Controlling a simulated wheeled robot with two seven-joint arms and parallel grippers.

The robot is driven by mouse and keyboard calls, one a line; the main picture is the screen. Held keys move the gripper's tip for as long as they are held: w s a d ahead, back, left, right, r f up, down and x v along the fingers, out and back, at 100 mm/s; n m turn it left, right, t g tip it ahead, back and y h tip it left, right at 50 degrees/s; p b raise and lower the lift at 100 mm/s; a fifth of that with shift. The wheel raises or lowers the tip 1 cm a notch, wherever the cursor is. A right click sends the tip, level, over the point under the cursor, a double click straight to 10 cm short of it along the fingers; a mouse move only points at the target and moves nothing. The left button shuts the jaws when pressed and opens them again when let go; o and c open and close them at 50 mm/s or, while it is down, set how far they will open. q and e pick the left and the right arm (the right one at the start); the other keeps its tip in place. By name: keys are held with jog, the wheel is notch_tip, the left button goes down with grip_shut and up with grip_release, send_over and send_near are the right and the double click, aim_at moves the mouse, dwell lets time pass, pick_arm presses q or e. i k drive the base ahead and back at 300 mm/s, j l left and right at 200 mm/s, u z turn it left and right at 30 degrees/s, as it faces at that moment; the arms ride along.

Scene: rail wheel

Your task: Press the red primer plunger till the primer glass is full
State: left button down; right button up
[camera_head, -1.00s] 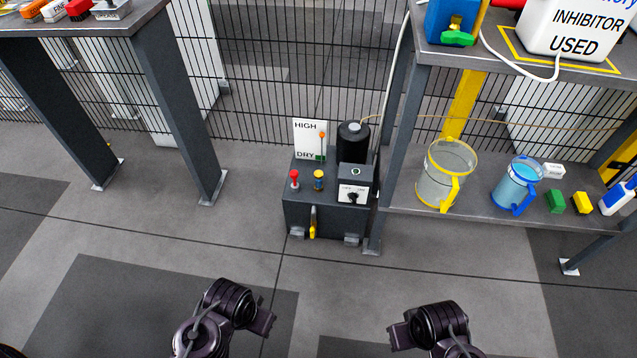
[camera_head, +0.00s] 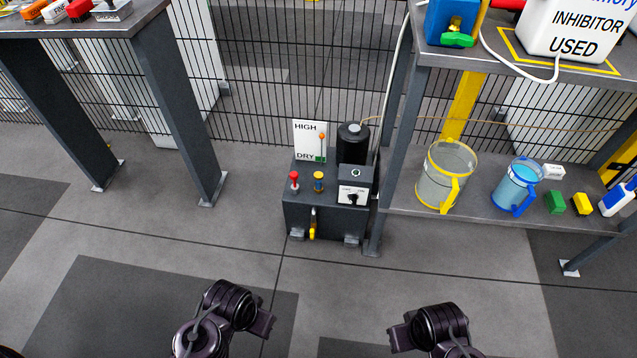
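The red primer plunger (camera_head: 294,177) is a small red knob standing up at the left of the top of a dark grey floor unit (camera_head: 300,218). A small upright gauge with an orange top (camera_head: 321,140) stands behind it, by a white HIGH/DRY board (camera_head: 305,130). I cannot tell the fill level of the primer glass at this size. Dark end parts of my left arm (camera_head: 262,322) and my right arm (camera_head: 402,336) show at the bottom edge, well short of the unit and touching nothing. No fingertips can be made out on either.
The unit also carries a yellow knob (camera_head: 318,178), a black cylinder (camera_head: 353,143), a switch panel (camera_head: 353,195) and a yellow lever (camera_head: 312,228). Shelving with a yellow-rimmed jug (camera_head: 433,188) and blue jug (camera_head: 520,172) stands right. A table leg (camera_head: 182,110) stands left. Floor in front is clear.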

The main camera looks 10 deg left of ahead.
aim_at(293, 175)
jog(key=i+j, duration=0.5)
jog(key=i, duration=0.15)
jog(key=i+j, duration=0.45)
jog(key=i, duration=0.25)
jog(key=z, duration=0.05)
